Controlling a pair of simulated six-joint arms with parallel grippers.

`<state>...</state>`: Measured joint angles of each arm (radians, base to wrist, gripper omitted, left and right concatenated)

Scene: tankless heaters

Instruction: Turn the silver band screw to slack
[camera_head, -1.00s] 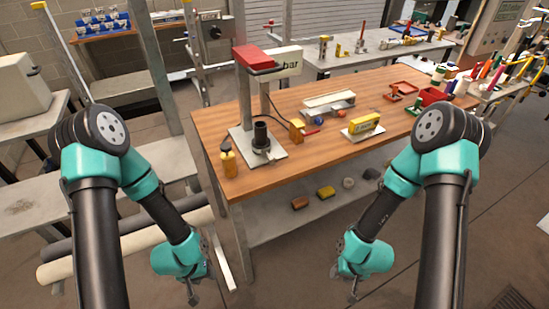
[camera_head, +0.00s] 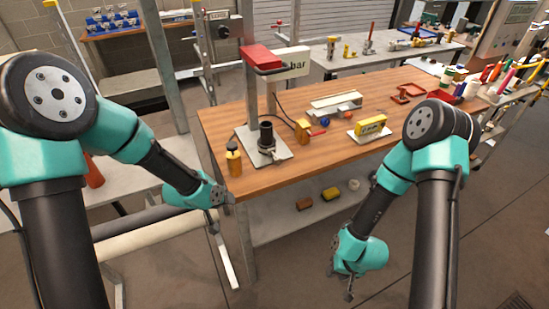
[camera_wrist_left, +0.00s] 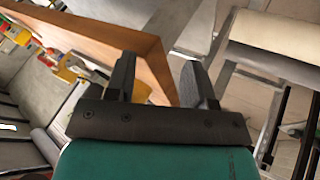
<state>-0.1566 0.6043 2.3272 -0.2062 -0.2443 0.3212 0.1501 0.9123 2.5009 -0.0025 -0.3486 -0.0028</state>
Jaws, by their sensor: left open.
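A black upright cylinder (camera_head: 266,134) stands on a grey metal plate (camera_head: 246,134) near the front left of the wooden bench. A small silver band (camera_head: 268,151) shows at the cylinder's lower part; its screw is too small to make out. My left gripper (camera_head: 226,197) is just off the bench's front left corner, apart from the cylinder. In the left wrist view its two dark fingers (camera_wrist_left: 160,78) are spread and empty, with the bench edge behind them. My right gripper (camera_head: 342,288) hangs low in front of the bench, pointing down; its jaws are too small to read.
An amber bottle (camera_head: 234,160) stands left of the plate. A red-topped grey stand (camera_head: 262,58) rises behind the cylinder. A lower shelf (camera_head: 290,222) holds several small items.

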